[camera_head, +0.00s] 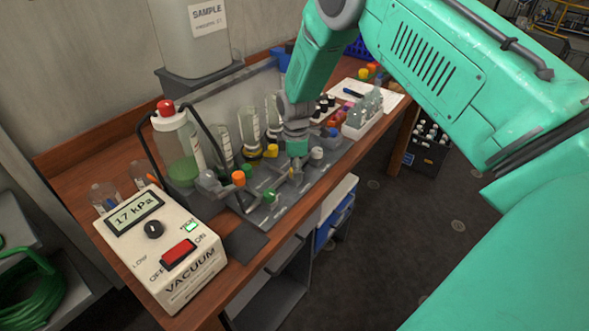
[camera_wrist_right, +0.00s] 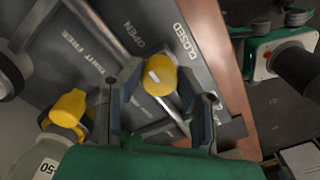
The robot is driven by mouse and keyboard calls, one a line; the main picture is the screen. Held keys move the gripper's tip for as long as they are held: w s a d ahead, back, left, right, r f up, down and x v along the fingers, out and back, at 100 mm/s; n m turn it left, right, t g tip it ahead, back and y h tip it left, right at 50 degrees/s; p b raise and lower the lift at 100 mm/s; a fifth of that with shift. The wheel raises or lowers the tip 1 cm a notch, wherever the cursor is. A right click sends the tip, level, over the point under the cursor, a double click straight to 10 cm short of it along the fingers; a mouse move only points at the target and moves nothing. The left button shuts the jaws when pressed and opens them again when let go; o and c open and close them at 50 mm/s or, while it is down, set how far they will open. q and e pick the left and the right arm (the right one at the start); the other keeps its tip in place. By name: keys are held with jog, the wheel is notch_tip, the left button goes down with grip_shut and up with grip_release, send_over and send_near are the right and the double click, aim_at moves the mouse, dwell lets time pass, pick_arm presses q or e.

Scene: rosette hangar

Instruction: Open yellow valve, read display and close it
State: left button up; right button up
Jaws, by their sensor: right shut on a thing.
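The yellow valve (camera_wrist_right: 160,76) is a round knob with a pale mark on top, on a grey panel printed OPEN and CLOSED. In the wrist view my right gripper (camera_wrist_right: 163,92) has one finger on each side of it and is shut on it. In the head view my right gripper (camera_head: 296,163) points down at the panel and hides this knob. The display (camera_head: 134,213) on the white vacuum box (camera_head: 170,262) reads 17 kPa. My left gripper is not in view.
A second yellow part (camera_wrist_right: 69,107) lies left of the gripper. Orange (camera_head: 239,178) and green (camera_head: 270,195) knobs stand on the panel. A bottle with green liquid (camera_head: 180,145), glass cylinders (camera_head: 250,127) and a vial rack (camera_head: 362,117) crowd the bench.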

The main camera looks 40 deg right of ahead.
jog(key=shift+w+r+m, duration=0.1)
jog(key=shift+w+m, duration=0.05)
jog(key=shift+m, duration=0.15)
jog(key=m, duration=0.3)
jog(key=shift+m, duration=0.3)
jog(key=m, duration=0.4)
jog(key=shift+w+r+m, duration=0.1)
jog(key=shift+m, duration=0.2)
jog(key=m, duration=0.4)
jog(key=shift+d, duration=0.1)
jog(key=shift+w+r+m, duration=0.1)
jog(key=shift+m, duration=2.4)
grip_shut()
jog(key=o, duration=1.1)
grip_release()
jog(key=shift+f, duration=0.2)
